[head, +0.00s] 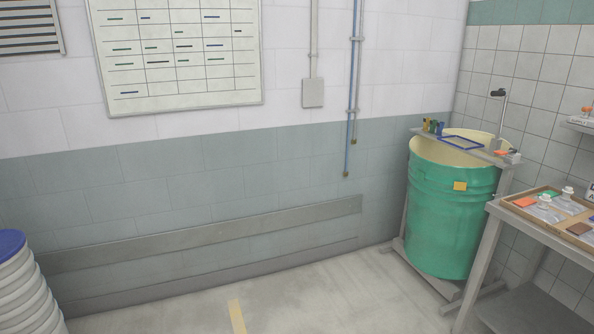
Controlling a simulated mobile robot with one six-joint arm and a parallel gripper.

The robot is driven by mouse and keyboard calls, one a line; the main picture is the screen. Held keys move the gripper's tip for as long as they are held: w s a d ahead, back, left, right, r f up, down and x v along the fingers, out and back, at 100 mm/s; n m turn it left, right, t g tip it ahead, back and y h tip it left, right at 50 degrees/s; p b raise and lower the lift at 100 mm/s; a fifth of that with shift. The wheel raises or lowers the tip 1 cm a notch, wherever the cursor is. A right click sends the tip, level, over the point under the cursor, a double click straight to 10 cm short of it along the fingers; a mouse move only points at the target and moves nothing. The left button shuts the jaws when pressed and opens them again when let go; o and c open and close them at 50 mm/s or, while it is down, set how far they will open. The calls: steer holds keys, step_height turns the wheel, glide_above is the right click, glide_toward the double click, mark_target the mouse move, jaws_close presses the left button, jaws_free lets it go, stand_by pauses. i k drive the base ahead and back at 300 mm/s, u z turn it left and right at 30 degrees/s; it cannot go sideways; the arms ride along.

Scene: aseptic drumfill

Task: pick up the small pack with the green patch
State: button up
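My gripper is not in view.
The tray stands on a grey table (490,240). Left of it, a green drum (450,225) stands in a metal frame with a blue rectangular frame (462,143) on top. White stacked pails (25,290) stand far left. The middle floor (300,295) is clear.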

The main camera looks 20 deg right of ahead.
mark_target(563, 203)
steer(key=z, duration=0.55)
steer(key=i, duration=0.65)
steer(key=z, duration=0.65)
steer(key=i, duration=0.6)
steer(key=z, duration=0.3)
